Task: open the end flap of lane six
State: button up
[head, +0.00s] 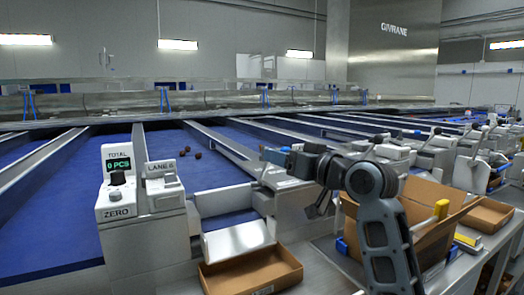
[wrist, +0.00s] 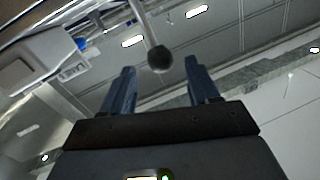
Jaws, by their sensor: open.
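The lane six label block (head: 161,168) stands at the front of the lanes, left of centre in the head view. To its right, a pale panel (head: 222,198) crosses the end of a blue lane, above a white sloping plate (head: 238,240). A few dark dates (head: 190,152) lie on the blue belt behind. My gripper (head: 272,157) is right of this lane end, pointing left, with its fingers small in this view. In the wrist view my gripper (wrist: 160,78) is open, and a dark round knob (wrist: 159,58) on a metal rod shows between and beyond its fingertips. Contact is not visible.
A counter box (head: 117,185) reading 0 PCS stands left of the label. A cardboard tray (head: 250,271) sits below the sloping plate. An open carton (head: 400,228) stands behind my arm at right. More lanes with knobbed levers (head: 436,131) continue right.

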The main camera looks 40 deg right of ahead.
jog(key=w, duration=0.6)
jog(key=shift+w+d, duration=0.25)
jog(key=shift+w, duration=0.15)
grip_shut()
